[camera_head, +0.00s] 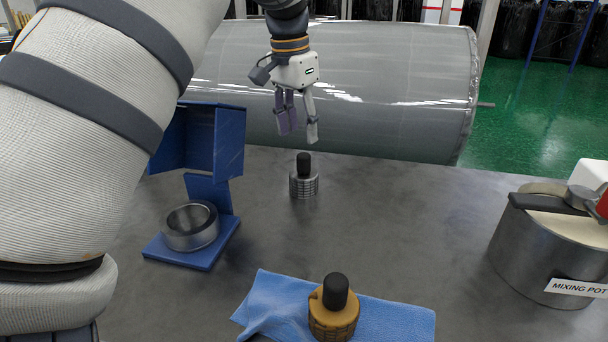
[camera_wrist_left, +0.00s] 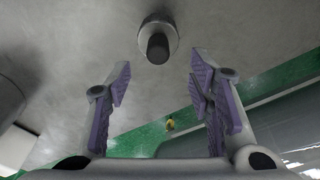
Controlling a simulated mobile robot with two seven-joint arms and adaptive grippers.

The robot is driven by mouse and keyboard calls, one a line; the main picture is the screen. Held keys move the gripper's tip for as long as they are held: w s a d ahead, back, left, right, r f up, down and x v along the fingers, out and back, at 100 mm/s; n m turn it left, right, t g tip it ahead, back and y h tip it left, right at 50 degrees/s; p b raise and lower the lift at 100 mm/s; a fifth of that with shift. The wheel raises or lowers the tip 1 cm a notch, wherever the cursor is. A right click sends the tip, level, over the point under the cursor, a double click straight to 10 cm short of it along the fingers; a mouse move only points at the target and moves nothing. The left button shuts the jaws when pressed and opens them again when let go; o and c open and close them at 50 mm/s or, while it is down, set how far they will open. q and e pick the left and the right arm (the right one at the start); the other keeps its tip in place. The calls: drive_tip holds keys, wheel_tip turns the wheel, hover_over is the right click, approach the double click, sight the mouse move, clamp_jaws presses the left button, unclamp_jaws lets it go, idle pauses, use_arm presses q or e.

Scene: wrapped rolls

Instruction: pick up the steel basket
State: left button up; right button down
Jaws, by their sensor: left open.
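The steel basket (camera_head: 304,184) is a small grey woven cylinder with a black knob on top. It stands upright on the dark table toward the far edge in the head view. It also shows in the left wrist view (camera_wrist_left: 172,38), near the top centre, with its knob facing the camera. My left gripper (camera_head: 299,138) hangs above the basket, fingers pointing down, apart from it. The gripper's open, empty fingers also show in the left wrist view (camera_wrist_left: 164,85). My right gripper is not in view.
A brass basket (camera_head: 334,312) with a black knob stands on a blue cloth (camera_head: 398,322) at the front. A blue stand (camera_head: 206,255) holding a steel ring (camera_head: 190,227) is left. A mixing pot (camera_head: 535,256) is right. A large wrapped roll (camera_head: 400,100) lies behind the table.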

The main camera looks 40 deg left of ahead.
sight(303, 155)
use_arm(q)
drive_tip(key=f, duration=0.5)
drive_tip(key=w+f, duration=0.1)
drive_tip(key=f, duration=0.2)
drive_tip(key=shift+d, duration=0.2)
clamp_jaws()
